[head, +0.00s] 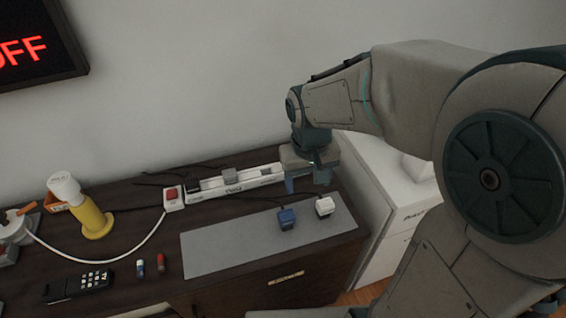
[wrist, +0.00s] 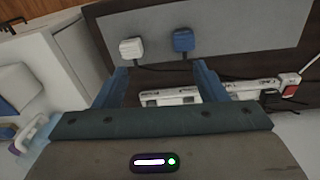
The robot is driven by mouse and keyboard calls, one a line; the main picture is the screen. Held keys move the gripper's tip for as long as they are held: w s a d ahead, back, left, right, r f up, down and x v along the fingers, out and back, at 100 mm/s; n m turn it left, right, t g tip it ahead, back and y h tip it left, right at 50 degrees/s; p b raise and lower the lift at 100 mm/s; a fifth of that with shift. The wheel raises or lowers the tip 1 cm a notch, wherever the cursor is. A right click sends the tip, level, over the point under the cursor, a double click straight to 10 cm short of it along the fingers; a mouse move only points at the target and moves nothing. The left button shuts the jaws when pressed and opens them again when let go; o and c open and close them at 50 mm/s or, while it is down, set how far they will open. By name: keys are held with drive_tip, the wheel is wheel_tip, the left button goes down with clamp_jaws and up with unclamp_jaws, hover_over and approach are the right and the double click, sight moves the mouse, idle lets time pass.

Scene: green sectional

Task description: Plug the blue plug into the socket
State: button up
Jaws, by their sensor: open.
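The blue plug (head: 287,219) stands on the grey mat (head: 215,252), just left of a white plug (head: 324,207). The wrist view shows the blue plug (wrist: 183,41) at the top, right of the white plug (wrist: 131,48). A white power strip (head: 270,173) with the sockets lies behind the mat. A grey plug (head: 230,174) and a dark piece (head: 193,187) sit on it. My gripper (head: 307,183) is open and empty, fingers down, near the strip's right end, behind both plugs. In the wrist view, the strip (wrist: 172,97) shows between the fingers, partly hidden.
A red switch (head: 172,195) sits at the strip's left end. A yellow stand with a white bulb (head: 93,218), a black phone (head: 78,285) and two small cylinders (head: 150,266) are at left. A white cabinet (head: 385,190) adjoins at right. A wall display (head: 30,45) reads "OFF". The mat's left half is clear.

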sight(286, 214)
drive_tip(key=shift+n+g+y, duration=0.3)
drive_tip(key=shift+n+g, duration=0.1)
drive_tip(key=shift+n, duration=0.1)
drive_tip(key=w+a+f, duration=0.1)
drive_tip(key=f, duration=0.4)
drive_tip(key=a+f, duration=0.2)
drive_tip(key=f, duration=0.4)
drive_tip(key=w+a+f+b, duration=0.1)
drive_tip(key=f, duration=0.4)
drive_tip(key=shift+w+a+f, duration=0.25)
drive_tip(key=shift+w+f, duration=0.05)
drive_tip(key=shift+w, duration=0.05)
drive_tip(key=shift+c, duration=0.3)
drive_tip(key=c, duration=1)
